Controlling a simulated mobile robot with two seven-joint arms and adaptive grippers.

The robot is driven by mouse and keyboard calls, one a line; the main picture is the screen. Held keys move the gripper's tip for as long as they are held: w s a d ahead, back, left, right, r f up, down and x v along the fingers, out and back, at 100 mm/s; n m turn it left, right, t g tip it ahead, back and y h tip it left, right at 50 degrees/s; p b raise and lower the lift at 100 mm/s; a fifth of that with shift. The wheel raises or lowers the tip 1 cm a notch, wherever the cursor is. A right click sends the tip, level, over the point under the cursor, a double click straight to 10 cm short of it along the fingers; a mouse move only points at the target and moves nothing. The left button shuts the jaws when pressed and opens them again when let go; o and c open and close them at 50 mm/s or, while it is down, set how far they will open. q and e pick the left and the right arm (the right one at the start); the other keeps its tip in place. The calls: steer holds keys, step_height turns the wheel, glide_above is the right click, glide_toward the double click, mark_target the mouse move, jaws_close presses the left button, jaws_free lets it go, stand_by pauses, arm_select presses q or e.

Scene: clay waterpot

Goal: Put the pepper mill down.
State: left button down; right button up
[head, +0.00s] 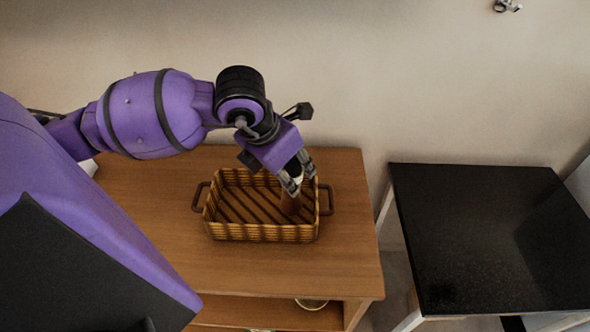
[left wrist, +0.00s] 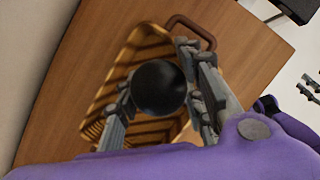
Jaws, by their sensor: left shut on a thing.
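The pepper mill (head: 291,203) is a brown body inside the right part of a wicker basket (head: 262,233), below my left gripper (head: 297,181). In the left wrist view its round black top (left wrist: 158,88) sits between the two fingers of my left gripper (left wrist: 160,100). The gripper is shut on it. The mill looks roughly upright; I cannot tell whether its base touches the basket floor.
The basket has two side handles and stands on a wooden cabinet (head: 345,240); its left part is empty. A black-topped table (head: 490,235) stands to the right across a gap. A wall rises behind.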

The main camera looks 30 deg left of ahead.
mark_target(289, 206)
arm_select(q)
step_height(289, 206, down, 2)
steer(key=shift+w+f, duration=0.1)
steer(key=shift+f, duration=0.15)
steer(key=shift+a, duration=0.4)
steer(key=shift+d+r, duration=0.1)
steer(key=shift+d, duration=0.15)
steer(key=c, duration=1.6)
jaws_free()
steer(key=shift+f+b, duration=0.2)
steer(key=shift+b, duration=0.1)
steer(key=o, duration=0.4)
steer(key=shift+o, duration=0.2)
arm_select(e)
steer(key=shift+w+a+f, duration=0.15)
steer(key=shift+w+a, duration=0.25)
steer(key=shift+w, duration=0.25)
arm_select(q)
steer(key=shift+r, duration=0.1)
